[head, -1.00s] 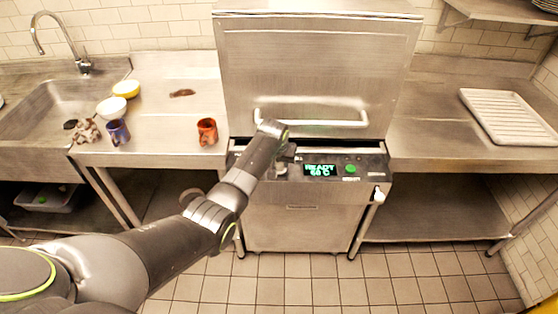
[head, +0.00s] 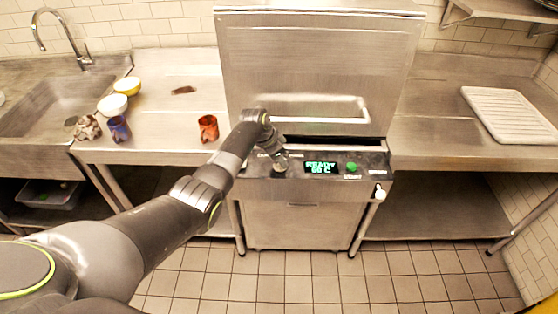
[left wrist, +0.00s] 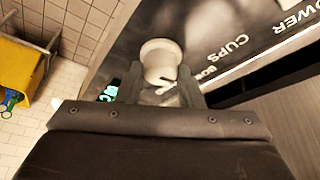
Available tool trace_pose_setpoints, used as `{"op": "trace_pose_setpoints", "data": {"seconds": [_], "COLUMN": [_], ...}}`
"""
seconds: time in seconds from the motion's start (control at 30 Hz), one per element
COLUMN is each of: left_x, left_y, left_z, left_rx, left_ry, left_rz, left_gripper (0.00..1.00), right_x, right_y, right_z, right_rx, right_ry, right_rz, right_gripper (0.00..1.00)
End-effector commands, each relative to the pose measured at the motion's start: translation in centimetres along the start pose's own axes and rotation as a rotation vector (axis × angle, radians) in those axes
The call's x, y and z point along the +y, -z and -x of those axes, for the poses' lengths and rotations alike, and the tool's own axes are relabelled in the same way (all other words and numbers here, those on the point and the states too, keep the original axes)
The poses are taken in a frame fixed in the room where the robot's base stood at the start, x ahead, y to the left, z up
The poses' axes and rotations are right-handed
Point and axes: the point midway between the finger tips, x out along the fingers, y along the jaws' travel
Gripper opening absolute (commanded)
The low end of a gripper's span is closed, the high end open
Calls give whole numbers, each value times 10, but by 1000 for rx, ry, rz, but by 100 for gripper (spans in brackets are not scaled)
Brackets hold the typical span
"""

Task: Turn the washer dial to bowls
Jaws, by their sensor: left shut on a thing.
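The washer dial (left wrist: 160,57) is a pale round knob on the washer's dark front panel (left wrist: 205,30). In the left wrist view it sits between the fingers of my left gripper (left wrist: 160,80), which is shut on it. White lettering by the dial reads "CUPS", "POWER" and a partly hidden word starting "BO". A white mark shows beside the knob; which label it points to is unclear. In the head view my left gripper (head: 280,162) is at the panel, left of the green display (head: 321,168), and largely hides the dial. My right gripper is not in view.
The washer hood (head: 320,70) with its bar handle stands above the panel. A green button (head: 351,167) is right of the display. Cups and bowls, including a red cup (head: 208,128), stand on the left counter. A white rack (head: 510,115) lies on the right counter.

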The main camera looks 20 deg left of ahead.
Motion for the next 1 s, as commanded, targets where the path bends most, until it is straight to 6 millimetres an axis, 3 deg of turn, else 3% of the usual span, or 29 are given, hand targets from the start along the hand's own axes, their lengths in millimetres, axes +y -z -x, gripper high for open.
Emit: {"op": "trace_pose_setpoints", "data": {"seconds": [0.33,0.9,0.93,1.0], "left_x": [-1,-1,-1,-1], "left_y": [-1,0,0,0], "left_z": [-1,0,0,0], "left_rx": [-1,-1,-1,-1], "left_ry": [-57,-69,-69,-68], "left_rz": [-138,-165,-165,-165], "left_gripper": [11,11,36,45], "right_x": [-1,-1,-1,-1], "right_y": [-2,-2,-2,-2], "right_z": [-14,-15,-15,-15], "right_rx": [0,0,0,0], "right_ry": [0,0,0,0], "right_rz": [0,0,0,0], "right_gripper": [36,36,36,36]}}
